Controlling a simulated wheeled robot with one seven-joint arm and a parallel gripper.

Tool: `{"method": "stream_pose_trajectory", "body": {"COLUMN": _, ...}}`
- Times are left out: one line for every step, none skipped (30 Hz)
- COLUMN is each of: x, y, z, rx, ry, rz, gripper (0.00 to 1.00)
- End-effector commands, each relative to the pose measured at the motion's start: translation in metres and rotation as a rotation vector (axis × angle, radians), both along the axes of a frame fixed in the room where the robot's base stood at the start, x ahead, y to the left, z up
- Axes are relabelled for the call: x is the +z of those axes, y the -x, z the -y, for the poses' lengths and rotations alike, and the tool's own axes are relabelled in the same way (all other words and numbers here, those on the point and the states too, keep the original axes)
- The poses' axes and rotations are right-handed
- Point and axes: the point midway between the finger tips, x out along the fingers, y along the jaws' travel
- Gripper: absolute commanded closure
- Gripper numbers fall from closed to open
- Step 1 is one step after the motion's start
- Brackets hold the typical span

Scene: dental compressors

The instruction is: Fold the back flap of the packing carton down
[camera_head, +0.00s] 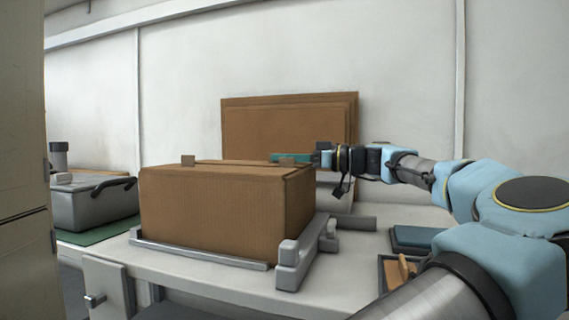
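The packing carton (225,212) is a brown box in the middle of the view, seen from its front and right side. Its top looks low and flat, seen nearly edge-on, so the back flap cannot be made out clearly.
The carton sits on a grey tray (190,252) with a grey clamp-like bracket (291,268) at its right corner. Flat brown panels (285,122) lean behind. A grey case (95,207) stands at left. Dark trays (415,238) lie at right. A cabinet edge blocks the far left.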

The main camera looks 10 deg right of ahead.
Motion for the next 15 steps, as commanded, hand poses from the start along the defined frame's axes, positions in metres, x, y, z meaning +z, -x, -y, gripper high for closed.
{"method": "stream_pose_trajectory", "body": {"x": -0.0014, "y": 0.0001, "z": 0.0002, "rx": 0.0, "ry": 0.003, "rz": 0.006, "gripper": 1.0}}
{"method": "stream_pose_trajectory", "body": {"x": -0.0014, "y": 0.0001, "z": 0.0002, "rx": 0.0, "ry": 0.004, "rz": 0.009, "gripper": 1.0}}
{"method": "stream_pose_trajectory", "body": {"x": -0.0014, "y": 0.0001, "z": 0.0, "rx": 0.0, "ry": 0.006, "rz": 0.012, "gripper": 1.0}}
{"method": "stream_pose_trajectory", "body": {"x": -0.0013, "y": 0.0001, "z": 0.0, "rx": 0.0, "ry": 0.007, "rz": 0.014, "gripper": 1.0}}
{"method": "stream_pose_trajectory", "body": {"x": -0.0012, "y": 0.0001, "z": 0.0, "rx": 0.0, "ry": 0.007, "rz": 0.015, "gripper": 1.0}}
{"method": "stream_pose_trajectory", "body": {"x": -0.0011, "y": 0.0001, "z": 0.0, "rx": 0.0, "ry": 0.008, "rz": 0.016, "gripper": 1.0}}
{"method": "stream_pose_trajectory", "body": {"x": -0.001, "y": 0.0001, "z": 0.0, "rx": 0.0, "ry": 0.008, "rz": 0.016, "gripper": 1.0}}
{"method": "stream_pose_trajectory", "body": {"x": -0.001, "y": 0.0001, "z": 0.0, "rx": 0.0, "ry": 0.008, "rz": 0.016, "gripper": 1.0}}
{"method": "stream_pose_trajectory", "body": {"x": -0.001, "y": 0.0001, "z": 0.0, "rx": 0.0, "ry": 0.008, "rz": 0.016, "gripper": 1.0}}
{"method": "stream_pose_trajectory", "body": {"x": -0.001, "y": 0.0001, "z": 0.0, "rx": 0.0, "ry": 0.008, "rz": 0.016, "gripper": 1.0}}
{"method": "stream_pose_trajectory", "body": {"x": -0.0009, "y": 0.0001, "z": 0.0, "rx": 0.0, "ry": 0.008, "rz": 0.016, "gripper": 1.0}}
{"method": "stream_pose_trajectory", "body": {"x": -0.001, "y": 0.0001, "z": 0.0, "rx": 0.0, "ry": 0.007, "rz": 0.015, "gripper": 1.0}}
{"method": "stream_pose_trajectory", "body": {"x": -0.001, "y": 0.0001, "z": 0.0, "rx": 0.0, "ry": 0.007, "rz": 0.015, "gripper": 1.0}}
{"method": "stream_pose_trajectory", "body": {"x": -0.001, "y": 0.0001, "z": 0.0, "rx": 0.0, "ry": 0.007, "rz": 0.015, "gripper": 1.0}}
{"method": "stream_pose_trajectory", "body": {"x": -0.001, "y": 0.0001, "z": 0.0, "rx": 0.0, "ry": 0.007, "rz": 0.015, "gripper": 0.95}}
